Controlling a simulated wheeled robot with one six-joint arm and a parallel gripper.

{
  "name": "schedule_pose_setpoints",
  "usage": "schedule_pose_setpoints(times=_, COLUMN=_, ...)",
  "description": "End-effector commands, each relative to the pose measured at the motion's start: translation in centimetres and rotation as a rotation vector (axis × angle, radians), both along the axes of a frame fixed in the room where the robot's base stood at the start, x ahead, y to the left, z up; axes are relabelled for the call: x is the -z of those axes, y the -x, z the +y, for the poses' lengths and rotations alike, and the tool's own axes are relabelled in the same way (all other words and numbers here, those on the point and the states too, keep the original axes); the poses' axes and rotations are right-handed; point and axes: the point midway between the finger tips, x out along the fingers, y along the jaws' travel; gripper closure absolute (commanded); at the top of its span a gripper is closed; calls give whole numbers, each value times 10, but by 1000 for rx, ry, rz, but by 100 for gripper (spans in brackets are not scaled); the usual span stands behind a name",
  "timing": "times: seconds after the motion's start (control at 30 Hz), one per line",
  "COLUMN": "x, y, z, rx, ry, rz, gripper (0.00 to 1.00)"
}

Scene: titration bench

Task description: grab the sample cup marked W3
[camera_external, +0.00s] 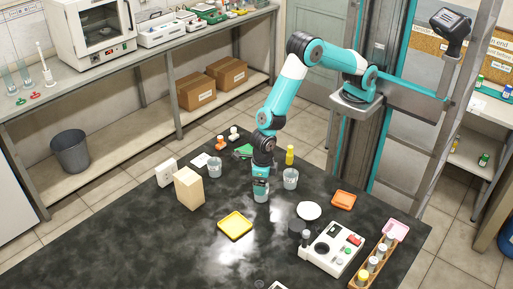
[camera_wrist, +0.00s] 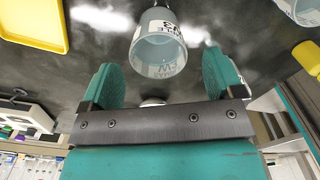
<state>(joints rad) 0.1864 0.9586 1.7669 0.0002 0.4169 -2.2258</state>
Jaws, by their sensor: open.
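A clear sample cup (camera_wrist: 160,48) stands in front of my gripper in the wrist view. Its white label is upside down and appears to read W3. My gripper (camera_wrist: 161,66) is open, with one teal finger on each side of the cup, and no contact is visible. In the external view the same cup (camera_external: 261,196) stands on the dark bench just under my gripper (camera_external: 260,182), which points down and partly hides it. Two similar cups stand nearby, one on the left (camera_external: 215,167) and one on the right (camera_external: 290,179); their labels cannot be read.
A yellow tray (camera_external: 235,225) lies in front, and a beige box (camera_external: 188,188) stands to the left. A white dish (camera_external: 308,211), an orange tray (camera_external: 343,200) and a white instrument (camera_external: 332,248) are to the right. A yellow bottle (camera_external: 290,155) stands behind the right cup.

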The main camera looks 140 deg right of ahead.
Motion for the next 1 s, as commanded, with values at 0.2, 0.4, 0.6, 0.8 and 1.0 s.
schedule_pose_setpoints(times=0.2, x=13, y=0, z=-1, rx=1, ry=-1, rz=3, gripper=13)
schedule_pose_setpoints(times=0.4, x=40, y=-2, z=-5, rx=0, ry=-1, rz=2, gripper=13)
schedule_pose_setpoints(times=0.6, x=56, y=-3, z=-4, rx=0, ry=0, rz=-1, gripper=13)
schedule_pose_setpoints(times=0.8, x=57, y=-3, z=-4, rx=0, ry=0, rz=-1, gripper=13)
schedule_pose_setpoints(times=1.0, x=57, y=-3, z=-4, rx=0, ry=0, rz=-1, gripper=59)
